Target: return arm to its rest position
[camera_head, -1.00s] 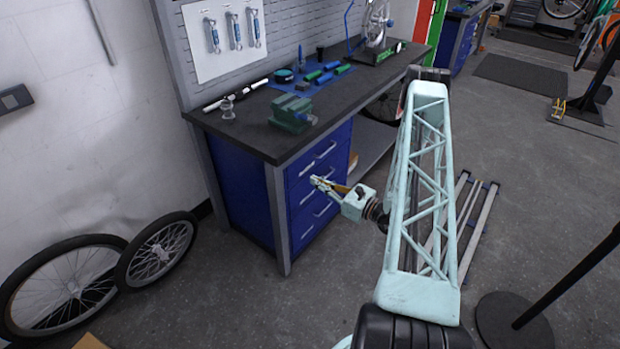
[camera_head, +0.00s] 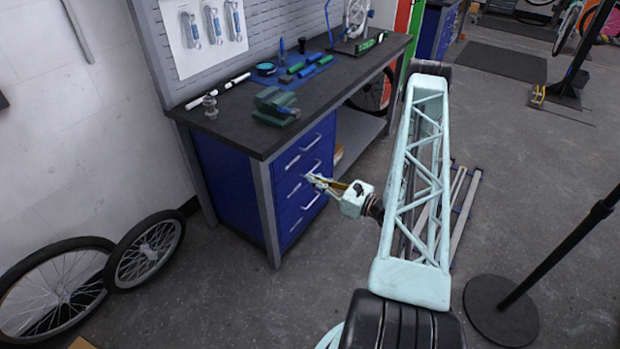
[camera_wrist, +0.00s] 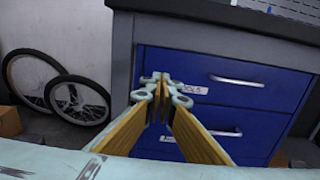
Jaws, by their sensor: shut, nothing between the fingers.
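My gripper (camera_head: 312,180) is at the end of my pale mint arm, in front of the blue drawer cabinet under the workbench in the head view. In the wrist view my gripper (camera_wrist: 162,82) has its fingertips together with nothing between them. The fingertips point at the drawer fronts (camera_wrist: 230,75), which have silver handles. The drawers look shut. I cannot tell the exact gap between fingertips and drawer front.
The workbench (camera_head: 225,132) carries a green vise (camera_head: 272,103) and several tools on a blue mat. Two wheels (camera_head: 148,250) lean by the wall at left. A black stand base (camera_head: 500,308) is at right. Grey floor is open between.

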